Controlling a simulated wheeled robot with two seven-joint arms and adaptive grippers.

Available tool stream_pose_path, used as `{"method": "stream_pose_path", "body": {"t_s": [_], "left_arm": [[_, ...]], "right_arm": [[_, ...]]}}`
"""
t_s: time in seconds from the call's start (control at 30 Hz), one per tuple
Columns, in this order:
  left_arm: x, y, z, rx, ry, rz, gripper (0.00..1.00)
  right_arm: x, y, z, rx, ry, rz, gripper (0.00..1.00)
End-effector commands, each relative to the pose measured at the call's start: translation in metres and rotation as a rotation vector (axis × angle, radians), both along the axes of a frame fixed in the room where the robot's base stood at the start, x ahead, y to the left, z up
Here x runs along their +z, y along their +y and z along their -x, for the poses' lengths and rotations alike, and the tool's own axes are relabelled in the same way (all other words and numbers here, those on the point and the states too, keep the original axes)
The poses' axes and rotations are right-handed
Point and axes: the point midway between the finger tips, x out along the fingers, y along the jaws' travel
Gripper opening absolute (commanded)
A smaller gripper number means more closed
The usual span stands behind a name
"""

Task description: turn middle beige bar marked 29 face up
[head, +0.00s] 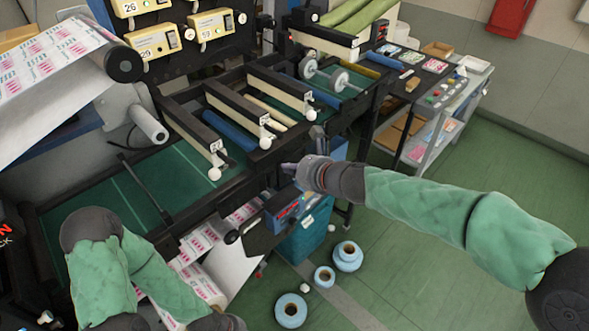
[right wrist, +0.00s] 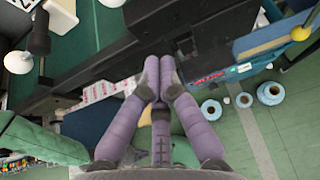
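Three long bars with dark and beige sides lie side by side across the machine frame. The middle beige bar (head: 237,108) shows a dark side upward and a beige side toward the lower left or right edge; a small white tag is at its near end, its mark too small to read. A white ball knob (head: 265,143) hangs below that end. The number 29 is legible on a beige box (head: 155,42) on the panel. My right gripper (head: 287,168) is below and right of the bar, apart from it; its fingers (right wrist: 158,85) are together and empty. My left gripper (head: 228,322) is partly cut off.
Neighbouring bars (head: 195,130) and (head: 280,87) have similar knobs and tags. A blue bin (head: 303,243) and blue-white rolls (head: 347,256) stand on the floor. A grey cart (head: 440,115) is at the right.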

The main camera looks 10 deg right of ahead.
Motion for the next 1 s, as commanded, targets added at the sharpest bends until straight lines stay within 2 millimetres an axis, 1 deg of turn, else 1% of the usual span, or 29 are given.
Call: {"method": "stream_pose_path", "body": {"t_s": [0.03,0.27,0.3,0.33,0.4,0.6,1.0], "left_arm": [[-0.006,0.0,0.0,0.0,0.0,0.0,0.0],[-0.016,0.0,0.0,0.0,0.0,0.0,0.0],[-0.015,0.0,0.0,0.0,0.0,0.0,0.0],[-0.007,0.0,0.0,0.0,0.0,0.0,0.0],[0.001,0.0,0.0,0.0,0.0,0.0,0.0],[0.013,0.0,0.0,0.0,-0.001,0.0,0.0],[0.014,0.0,0.0,0.0,0.0,0.0,0.0]], "right_arm": [[-0.009,0.006,-0.007,0.003,0.001,0.0,0.0],[-0.029,0.026,-0.04,0.002,0.001,0.002,0.0],[-0.028,0.028,-0.043,0.001,0.001,0.001,0.0],[-0.017,0.028,-0.043,0.001,-0.001,0.001,0.0],[-0.006,0.03,-0.042,0.003,-0.002,0.003,0.0],[0.009,0.033,-0.043,0.001,-0.001,0.001,0.0],[0.012,0.033,-0.044,0.001,0.001,0.003,0.0]]}}
